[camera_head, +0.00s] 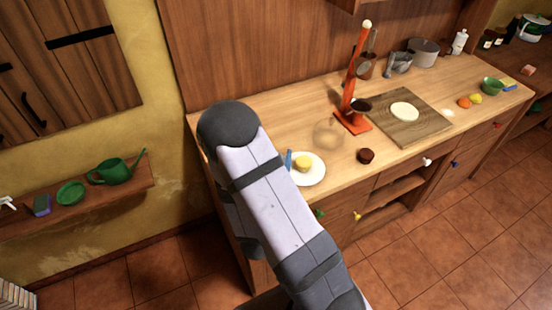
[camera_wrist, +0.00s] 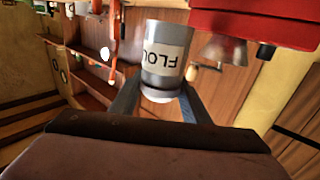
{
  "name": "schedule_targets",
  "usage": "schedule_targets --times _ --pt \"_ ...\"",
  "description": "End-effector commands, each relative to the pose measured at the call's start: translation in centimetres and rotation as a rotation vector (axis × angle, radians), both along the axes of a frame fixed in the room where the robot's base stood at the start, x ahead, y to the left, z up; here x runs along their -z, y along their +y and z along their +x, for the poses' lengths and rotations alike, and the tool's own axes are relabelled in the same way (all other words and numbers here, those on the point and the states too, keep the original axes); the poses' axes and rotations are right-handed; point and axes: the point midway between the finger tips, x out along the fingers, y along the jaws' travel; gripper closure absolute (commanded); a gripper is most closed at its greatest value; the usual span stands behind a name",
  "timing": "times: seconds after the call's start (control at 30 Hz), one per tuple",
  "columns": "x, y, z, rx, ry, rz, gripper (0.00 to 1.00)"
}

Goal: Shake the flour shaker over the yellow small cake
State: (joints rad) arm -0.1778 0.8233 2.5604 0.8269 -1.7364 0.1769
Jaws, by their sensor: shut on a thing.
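The yellow small cake (camera_head: 304,162) sits on a white plate (camera_head: 315,177) at the counter's left front, beside my arm in the head view. In the wrist view the flour shaker (camera_wrist: 166,52), a grey cylinder with a white label and black letters, is between the two fingers of my gripper (camera_wrist: 160,98), which is shut on it. The shaker does not show in the head view, where my arm hides most of the gripper. A small blue strip shows just left of the cake; I cannot tell whether it is a fingertip. The cake cannot be made out in the wrist view.
A clear round glass bowl (camera_head: 328,134) and a small brown cup (camera_head: 366,156) stand right of the plate. Behind them is a tall orange-red stand (camera_head: 351,100). A wooden board (camera_head: 428,131) bears pale flat dough (camera_head: 405,111). Pots stand along the back.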

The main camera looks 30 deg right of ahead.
Motion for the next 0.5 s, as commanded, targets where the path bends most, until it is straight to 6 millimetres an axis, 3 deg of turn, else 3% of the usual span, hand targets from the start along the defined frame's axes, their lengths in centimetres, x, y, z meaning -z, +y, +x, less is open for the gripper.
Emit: schedule_targets --times 0.17,0.37,0.5 --pt "-0.6 -0.4 -0.1 0.012 -0.014 0.024 0.83" --pt "-1.5 -2.3 -1.0 0.056 -0.028 0.06 0.83" --pt "-3.6 -4.4 0.7 0.127 -0.062 0.092 0.83"
